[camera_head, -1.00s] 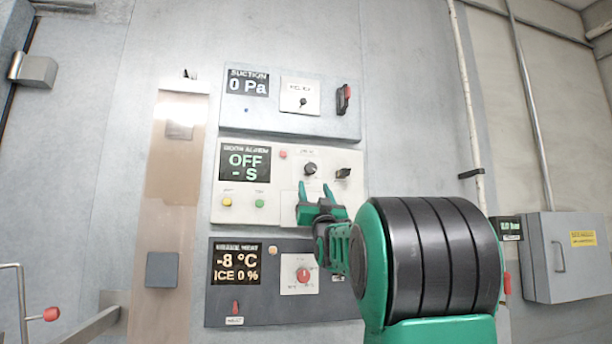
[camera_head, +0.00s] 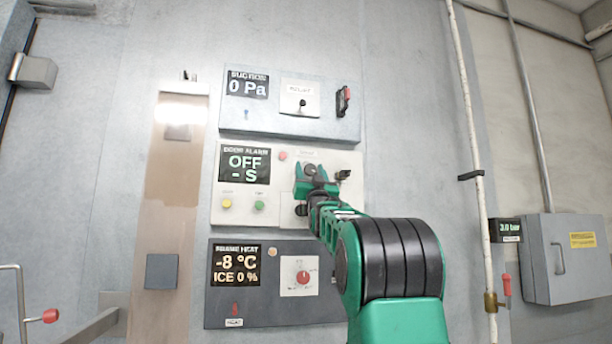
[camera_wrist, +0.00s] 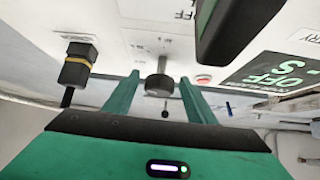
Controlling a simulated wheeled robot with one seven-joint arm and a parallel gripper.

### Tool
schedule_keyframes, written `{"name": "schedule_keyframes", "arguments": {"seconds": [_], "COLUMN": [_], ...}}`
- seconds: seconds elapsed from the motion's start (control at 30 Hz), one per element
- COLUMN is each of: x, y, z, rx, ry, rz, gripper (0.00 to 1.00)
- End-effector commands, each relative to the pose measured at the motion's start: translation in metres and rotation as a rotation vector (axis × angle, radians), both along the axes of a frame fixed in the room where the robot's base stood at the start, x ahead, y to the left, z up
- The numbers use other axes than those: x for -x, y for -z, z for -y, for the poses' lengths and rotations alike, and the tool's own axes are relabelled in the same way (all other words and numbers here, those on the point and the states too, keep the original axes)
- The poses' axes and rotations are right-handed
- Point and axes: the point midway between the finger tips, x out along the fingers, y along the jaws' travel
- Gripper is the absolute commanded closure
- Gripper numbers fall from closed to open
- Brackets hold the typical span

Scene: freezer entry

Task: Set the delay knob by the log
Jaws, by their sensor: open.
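The door alarm panel (camera_head: 230,205) is the pale middle panel on the wall. Its display (camera_head: 244,162) reads OFF and - S. The dark round delay knob (camera_head: 310,169) is on its upper right, partly behind my gripper (camera_head: 313,175). In the wrist view the knob (camera_wrist: 159,86) lies between the two green fingers of my gripper (camera_wrist: 158,92), which are open with a gap on both sides. I cannot tell whether they touch it. A black switch (camera_head: 343,174) is right of the knob; it also shows in the wrist view (camera_wrist: 76,65). No log is recognisable.
A suction panel (camera_head: 245,120) reading 0 Pa is above, and a dark frame heat panel (camera_head: 262,308) with a red knob (camera_head: 303,277) is below. Yellow (camera_head: 227,204) and green (camera_head: 259,206) buttons sit lower left. A grey box (camera_head: 575,275) stands at right.

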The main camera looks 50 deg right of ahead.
Motion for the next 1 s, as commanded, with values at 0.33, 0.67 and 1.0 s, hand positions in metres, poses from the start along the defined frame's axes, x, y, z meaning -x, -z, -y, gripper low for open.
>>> {"name": "schedule_keyframes", "arguments": {"seconds": [0.33, 0.67, 1.0], "x": [-0.0009, -0.0010, -0.0012], "y": [-0.0009, -0.0008, 0.0000], "z": [0.0006, 0.0004, 0.0013], "rx": [0.000, 0.004, 0.110], "ry": [0.000, -0.001, 0.000], "rz": [0.000, -0.003, -0.069], "gripper": [0.59, 0.90, 0.90]}}
